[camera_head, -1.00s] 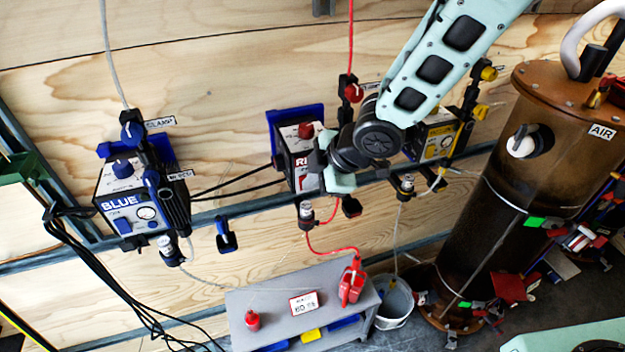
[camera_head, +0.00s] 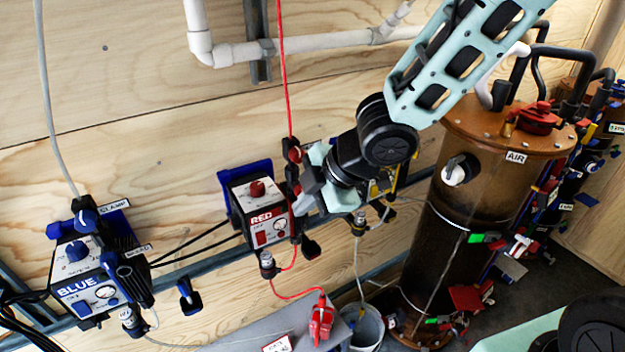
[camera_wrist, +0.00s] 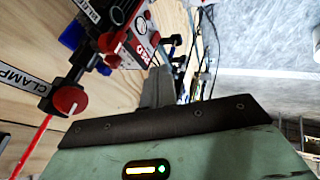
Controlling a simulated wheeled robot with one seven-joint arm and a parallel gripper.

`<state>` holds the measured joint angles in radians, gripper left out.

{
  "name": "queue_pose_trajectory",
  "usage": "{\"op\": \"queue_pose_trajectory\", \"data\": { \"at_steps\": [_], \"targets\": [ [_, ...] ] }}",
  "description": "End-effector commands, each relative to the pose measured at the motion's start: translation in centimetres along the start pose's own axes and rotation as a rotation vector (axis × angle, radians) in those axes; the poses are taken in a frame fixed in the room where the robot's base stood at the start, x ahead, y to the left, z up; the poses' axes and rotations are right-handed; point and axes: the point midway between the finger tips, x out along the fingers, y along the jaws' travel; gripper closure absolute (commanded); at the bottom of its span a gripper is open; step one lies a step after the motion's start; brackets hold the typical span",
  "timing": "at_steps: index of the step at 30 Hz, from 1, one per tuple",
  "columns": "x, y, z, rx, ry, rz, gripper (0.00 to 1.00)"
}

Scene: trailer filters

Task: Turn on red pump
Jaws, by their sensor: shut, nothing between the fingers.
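The red pump (camera_head: 262,208) is a white-fronted box labelled RED, mounted on the wooden wall in a blue bracket. It has a red knob (camera_head: 257,188) on top and a red switch (camera_head: 261,238) at the lower left of its front, beside a round gauge. My gripper (camera_head: 303,203) is just right of the pump, pointing left, with its fingers shut and empty. In the wrist view the shut fingers (camera_wrist: 158,88) stand close to the pump (camera_wrist: 142,40), which shows in part above them. I cannot tell whether they touch it.
The blue pump (camera_head: 86,275) is at lower left. A yellow pump (camera_head: 380,186) is partly hidden behind my arm. Red clamp knobs (camera_wrist: 70,100) sit near my gripper. The brown AIR tank (camera_head: 470,190) stands at right. White pipes (camera_head: 235,52) run above; bare wall lies left of the red pump.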

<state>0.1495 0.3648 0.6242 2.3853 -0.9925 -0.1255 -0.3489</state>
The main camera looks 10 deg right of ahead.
Motion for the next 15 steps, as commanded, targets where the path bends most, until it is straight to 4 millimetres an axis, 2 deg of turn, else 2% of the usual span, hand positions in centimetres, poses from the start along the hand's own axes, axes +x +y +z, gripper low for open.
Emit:
{"op": "queue_pose_trajectory", "data": {
  "at_steps": [1, 6, 15],
  "targets": [
    [-1.2, 0.3, -0.1, 0.002, -0.001, 0.002, 1.00],
    [-2.5, 0.1, -0.1, 0.001, 0.000, 0.000, 1.00],
    [-2.8, 0.0, 0.0, -0.001, 0.001, 0.000, 1.00]
  ]
}}
